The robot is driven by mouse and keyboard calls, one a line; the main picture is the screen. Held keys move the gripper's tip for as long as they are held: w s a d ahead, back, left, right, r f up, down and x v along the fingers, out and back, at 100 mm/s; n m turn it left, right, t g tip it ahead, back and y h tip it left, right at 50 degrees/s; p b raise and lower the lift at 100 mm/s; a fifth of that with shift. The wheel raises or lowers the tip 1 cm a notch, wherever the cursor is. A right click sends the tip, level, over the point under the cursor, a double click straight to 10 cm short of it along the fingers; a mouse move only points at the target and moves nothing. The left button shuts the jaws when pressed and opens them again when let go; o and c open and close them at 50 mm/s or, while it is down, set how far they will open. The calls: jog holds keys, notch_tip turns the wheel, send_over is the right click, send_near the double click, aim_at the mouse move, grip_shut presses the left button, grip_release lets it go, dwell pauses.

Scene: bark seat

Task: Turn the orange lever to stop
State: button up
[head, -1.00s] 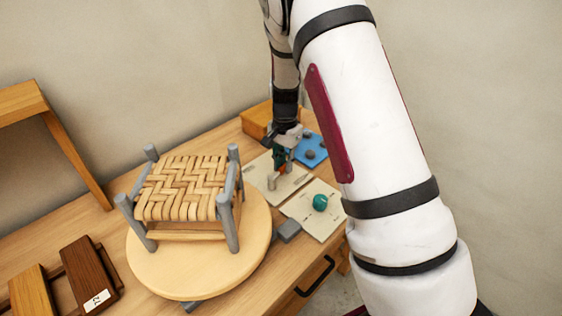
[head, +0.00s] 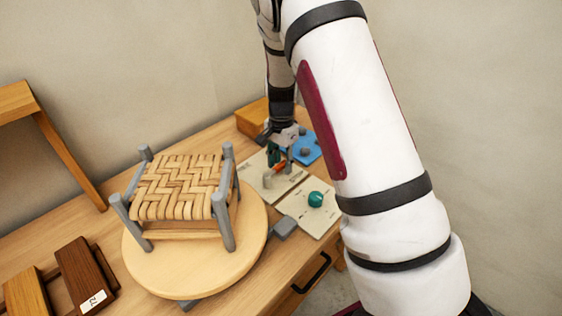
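The orange lever (head: 278,169) shows as a small orange strip on a beige panel (head: 295,181) towards the back right of the bench, slanting up to the right from a grey post. The panel's printed marks are too small to read. My gripper (head: 281,158) points down over this panel, with its dark fingers right at the lever's upper end. The fingers partly cover the lever. I cannot tell whether they touch or grip it, or how far apart they are.
A beige panel with a teal knob (head: 315,199) lies in front. A blue panel (head: 303,150) and a wooden box (head: 252,118) are behind. A woven seat (head: 179,187) stands on a round turntable (head: 196,277) at left. Dark and light wood blocks lie front left.

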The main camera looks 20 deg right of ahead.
aim_at(281, 164)
notch_tip(281, 164, up, 12)
dwell(0.6)
dwell(0.5)
jog(key=s+a+r+n+t+y, duration=0.1)
jog(key=s+a+r+n, duration=0.2)
jog(key=s+r, duration=0.4)
jog(key=s+a+r+n+t, duration=0.1)
jog(key=s+a+r+n, duration=0.1)
jog(key=s+r+n, duration=0.35)
jog(key=s+a+r+n+t, duration=0.1)
jog(key=s+n, duration=0.1)
jog(key=s, duration=0.7)
jog(key=s+a+r+n+t+h, duration=0.1)
jog(key=s+n+t, duration=0.1)
jog(key=s, duration=0.6)
jog(key=shift+s+a+n, duration=0.2)
jog(key=shift+s+n, duration=0.2)
jog(key=shift+n, duration=0.25)
jog(key=shift+r, duration=0.1)
